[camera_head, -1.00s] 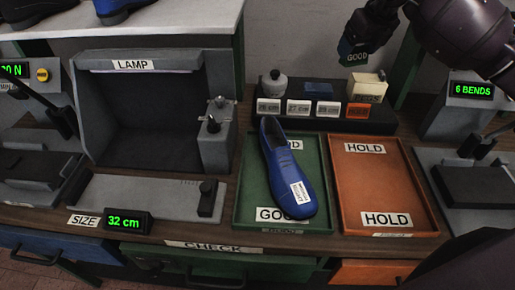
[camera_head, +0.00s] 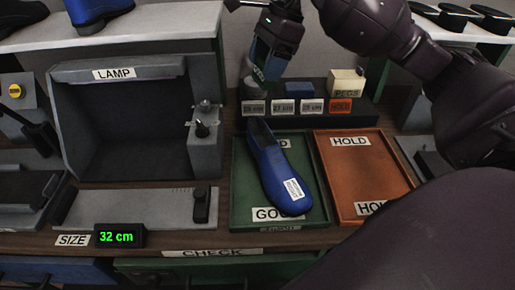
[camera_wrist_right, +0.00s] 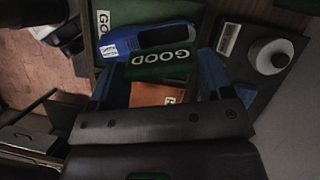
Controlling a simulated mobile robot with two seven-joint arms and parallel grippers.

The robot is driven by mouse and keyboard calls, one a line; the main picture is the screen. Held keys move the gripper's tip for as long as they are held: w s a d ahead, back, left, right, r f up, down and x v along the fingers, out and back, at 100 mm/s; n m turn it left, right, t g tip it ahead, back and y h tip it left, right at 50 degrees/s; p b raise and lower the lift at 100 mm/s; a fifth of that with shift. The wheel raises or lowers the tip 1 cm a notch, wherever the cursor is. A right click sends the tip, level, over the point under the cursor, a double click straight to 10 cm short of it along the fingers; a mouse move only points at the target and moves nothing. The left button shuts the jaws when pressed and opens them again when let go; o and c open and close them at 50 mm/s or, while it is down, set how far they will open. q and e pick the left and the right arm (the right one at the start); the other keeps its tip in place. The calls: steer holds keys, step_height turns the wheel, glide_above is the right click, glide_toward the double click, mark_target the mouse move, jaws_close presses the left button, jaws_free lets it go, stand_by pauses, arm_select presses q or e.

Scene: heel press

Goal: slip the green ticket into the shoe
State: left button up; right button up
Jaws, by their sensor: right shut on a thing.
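The blue shoe (camera_head: 275,170) lies in the green GOOD tray (camera_head: 238,205), its opening toward the back and its toe toward the front. A white label is on its toe. My right gripper (camera_head: 263,72) is shut on the green ticket (camera_head: 257,74) and holds it above the back rack, behind the shoe's opening. In the right wrist view, the ticket (camera_wrist_right: 157,66), lettered GOOD, spans between the blue fingers. The shoe (camera_wrist_right: 150,40) shows beyond it, apart from it as far as I can tell. My left gripper is out of view.
The orange HOLD tray (camera_head: 352,176) lies right of the green tray. The dark rack (camera_head: 300,120) with size cards and a PEGS box (camera_head: 346,82) stands behind. The grey LAMP booth (camera_head: 125,125) is at left. My right arm covers the right side.

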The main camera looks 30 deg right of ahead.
steer(key=shift+f+n, duration=0.1)
steer(key=shift+n, duration=0.3)
glide_above(265, 135)
steer(key=s+a, duration=0.3)
steer(key=s, duration=0.1)
step_height(265, 135, down, 15)
steer(key=shift+w+f, duration=0.1)
steer(key=shift+f, duration=0.7)
step_height(265, 135, down, 3)
steer(key=shift+f+b, duration=0.1)
steer(key=shift+b, duration=0.2)
steer(key=shift+f, duration=0.25)
steer(key=o, duration=0.7)
steer(key=shift+r, duration=0.1)
